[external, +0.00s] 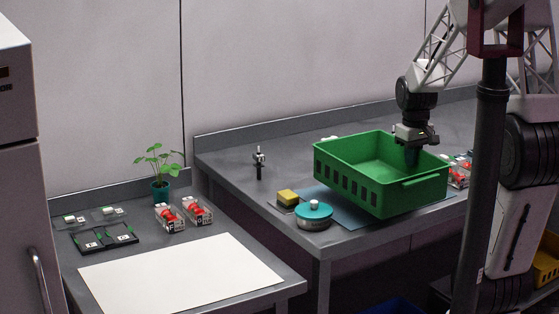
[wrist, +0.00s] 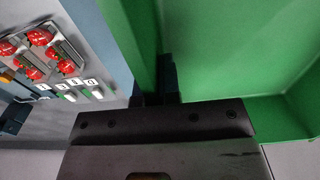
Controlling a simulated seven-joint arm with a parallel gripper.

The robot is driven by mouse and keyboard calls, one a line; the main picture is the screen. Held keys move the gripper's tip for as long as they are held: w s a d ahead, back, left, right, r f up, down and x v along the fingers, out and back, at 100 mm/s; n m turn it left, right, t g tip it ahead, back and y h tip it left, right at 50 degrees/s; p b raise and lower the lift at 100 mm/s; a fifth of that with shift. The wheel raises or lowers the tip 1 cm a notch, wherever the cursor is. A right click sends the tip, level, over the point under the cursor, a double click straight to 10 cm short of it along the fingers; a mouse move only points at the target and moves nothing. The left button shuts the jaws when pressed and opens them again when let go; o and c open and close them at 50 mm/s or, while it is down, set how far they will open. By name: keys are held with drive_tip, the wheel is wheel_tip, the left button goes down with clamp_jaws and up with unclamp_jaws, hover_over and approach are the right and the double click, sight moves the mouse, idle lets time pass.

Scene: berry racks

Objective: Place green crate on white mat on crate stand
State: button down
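The green crate (external: 345,172) is an open, slotted box on the right-hand counter, over a blue mat (external: 348,212). It looks empty and roughly level; I cannot tell for sure whether its base is clear of the mat. My gripper (external: 412,158) points down at the crate's far right side. In the wrist view my gripper (wrist: 156,92) has its fingers on both sides of the crate's wall (wrist: 142,30) and looks shut on it. The white mat (external: 180,275) lies flat and bare on the lower left counter, which seems to be the crate stand (external: 240,307).
A teal round container (external: 314,218), a yellow sponge (external: 288,197) and a small black stand (external: 259,165) are left of the crate. More punnets (wrist: 42,50) sit beside it.

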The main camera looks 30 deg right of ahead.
wheel_tip(320, 180, up, 5)
drive_tip(key=shift+f, duration=0.2)
drive_tip(key=a+m, duration=0.9)
drive_tip(key=a, duration=2)
drive_tip(key=s+a+m, duration=0.5)
drive_tip(key=s+a, duration=0.3)
drive_tip(key=a, duration=0.5)
drive_tip(key=s+a+m, duration=0.4)
drive_tip(key=s+a, duration=0.3)
drive_tip(key=a, duration=0.6)
wheel_tip(320, 180, down, 12)
drive_tip(key=shift+d+f, duration=0.15)
drive_tip(key=shift+d, duration=0.15)
drive_tip(key=shift+a, duration=0.1)
